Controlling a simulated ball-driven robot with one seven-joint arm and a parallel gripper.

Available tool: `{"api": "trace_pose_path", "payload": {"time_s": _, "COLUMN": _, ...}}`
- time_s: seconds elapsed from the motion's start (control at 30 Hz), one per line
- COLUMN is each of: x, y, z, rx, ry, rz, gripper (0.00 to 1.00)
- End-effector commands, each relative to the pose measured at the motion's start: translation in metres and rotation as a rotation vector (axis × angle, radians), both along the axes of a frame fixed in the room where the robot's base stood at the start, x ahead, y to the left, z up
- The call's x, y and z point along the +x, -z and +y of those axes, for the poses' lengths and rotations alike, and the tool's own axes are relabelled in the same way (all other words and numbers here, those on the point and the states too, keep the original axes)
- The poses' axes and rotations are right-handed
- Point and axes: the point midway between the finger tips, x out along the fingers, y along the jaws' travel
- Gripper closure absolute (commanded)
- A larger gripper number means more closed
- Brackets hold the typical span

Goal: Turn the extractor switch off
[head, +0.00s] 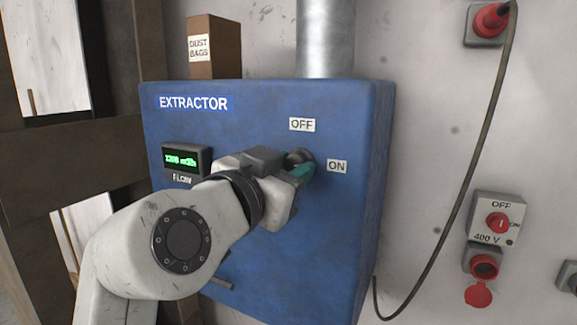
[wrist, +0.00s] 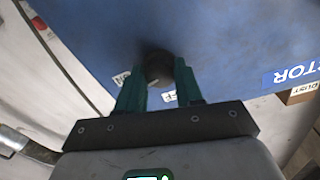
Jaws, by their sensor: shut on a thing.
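The extractor is a blue box (head: 320,240) on the wall with a white-on-blue EXTRACTOR label (head: 194,103). Its dark rotary switch knob (head: 299,157) sits between an OFF label (head: 302,124) above and an ON label (head: 337,167) to the right. My gripper (head: 300,172) has its teal fingers at the knob. In the wrist view the dark round knob (wrist: 158,69) lies between the tips of my gripper (wrist: 160,80), which is shut on it. The fingers and wrist partly hide the knob, and its pointer direction cannot be made out.
A green-lit flow display (head: 181,159) is left of the switch. A brown dust-bags box (head: 215,48) and a metal duct (head: 326,38) are on top. A 400 V switch (head: 497,220), a red plug (head: 491,18) and a hanging cable (head: 468,185) are on the right wall.

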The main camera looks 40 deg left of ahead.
Motion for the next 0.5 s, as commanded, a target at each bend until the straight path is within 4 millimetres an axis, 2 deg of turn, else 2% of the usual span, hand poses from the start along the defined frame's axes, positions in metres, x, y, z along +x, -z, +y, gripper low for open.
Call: {"api": "trace_pose_path", "payload": {"time_s": 0.5, "x": 0.0011, "y": -0.0028, "z": -0.0015, "rx": -0.478, "ry": 0.002, "rz": -0.115, "gripper": 0.95}}
